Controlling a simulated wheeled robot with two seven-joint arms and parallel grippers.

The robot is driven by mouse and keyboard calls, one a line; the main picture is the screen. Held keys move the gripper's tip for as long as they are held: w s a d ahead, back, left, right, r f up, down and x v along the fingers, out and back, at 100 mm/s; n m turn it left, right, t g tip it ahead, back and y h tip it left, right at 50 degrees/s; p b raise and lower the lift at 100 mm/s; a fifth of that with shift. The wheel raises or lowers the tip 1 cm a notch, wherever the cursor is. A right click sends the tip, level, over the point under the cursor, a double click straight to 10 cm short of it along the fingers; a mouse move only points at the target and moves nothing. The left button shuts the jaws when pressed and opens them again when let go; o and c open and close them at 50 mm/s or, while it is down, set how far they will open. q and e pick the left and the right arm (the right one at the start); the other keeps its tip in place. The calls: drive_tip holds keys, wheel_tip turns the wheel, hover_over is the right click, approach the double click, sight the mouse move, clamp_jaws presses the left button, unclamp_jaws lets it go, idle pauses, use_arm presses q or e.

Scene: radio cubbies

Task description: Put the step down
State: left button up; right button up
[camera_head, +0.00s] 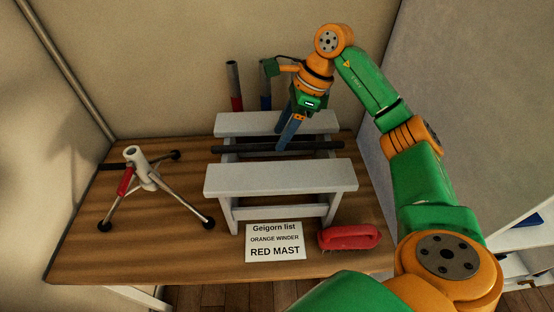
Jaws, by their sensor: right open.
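The step (280,178) is a white two-tread stool. It stands upright on the wooden table (80,245), its front feet apparently on the tabletop. A dark bar (240,149) runs across it between the two treads. My right gripper (285,146) reaches down from above between the treads, its blue fingers open at the dark bar. I cannot tell whether the fingers touch the bar. My left gripper is out of view.
A white tripod with a red handle (143,172) stands at the left. Poles (234,86) stand behind. Walls close off the back and right.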

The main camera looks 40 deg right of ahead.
drive_tip(key=shift+s+a+f+p, duration=0.4)
drive_tip(key=shift+s+a+f, duration=0.05)
drive_tip(key=shift+a+f, duration=0.25)
drive_tip(key=p+x, duration=0.1)
drive_tip(key=x, duration=0.3)
drive_tip(key=shift+w+f, duration=0.1)
drive_tip(key=shift+f, duration=0.3)
drive_tip(key=shift+d+f, duration=0.1)
drive_tip(key=shift+f, duration=0.2)
clamp_jaws()
idle(0.8)
